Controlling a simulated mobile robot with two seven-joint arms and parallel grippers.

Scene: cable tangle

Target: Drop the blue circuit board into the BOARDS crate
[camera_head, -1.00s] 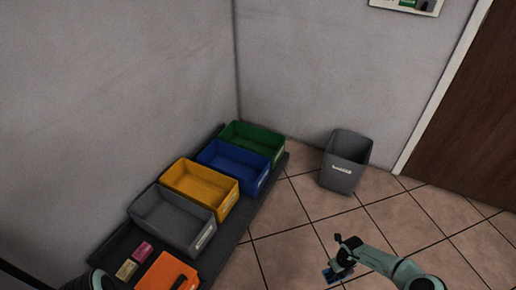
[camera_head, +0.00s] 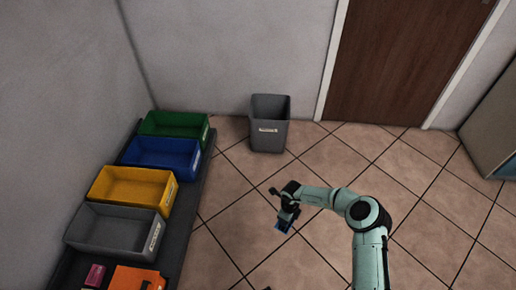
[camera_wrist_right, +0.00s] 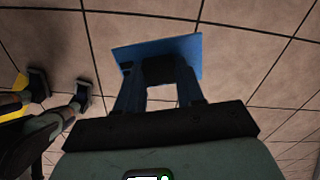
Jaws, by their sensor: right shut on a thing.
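The blue circuit board (camera_head: 284,226) is in my right gripper (camera_head: 287,213), above the tiled floor and to the right of the crates. In the right wrist view the board (camera_wrist_right: 190,47) lies across the fingertips of my right gripper (camera_wrist_right: 160,85), which is shut on it. My left gripper (camera_wrist_right: 61,92) shows at the left of that view, fingers apart and empty. Green (camera_head: 176,117), blue (camera_head: 195,160), yellow (camera_head: 170,195) and grey (camera_head: 154,238) crates stand in a row at left. Their labels are too small to read, so I cannot tell which is BOARDS.
The crates stand on a dark bench (camera_head: 190,222) along the left wall. An orange item (camera_head: 128,279) and a pink item (camera_head: 95,275) lie at its near end. A grey bin (camera_head: 268,141) stands on the floor by the back wall. The floor between is clear.

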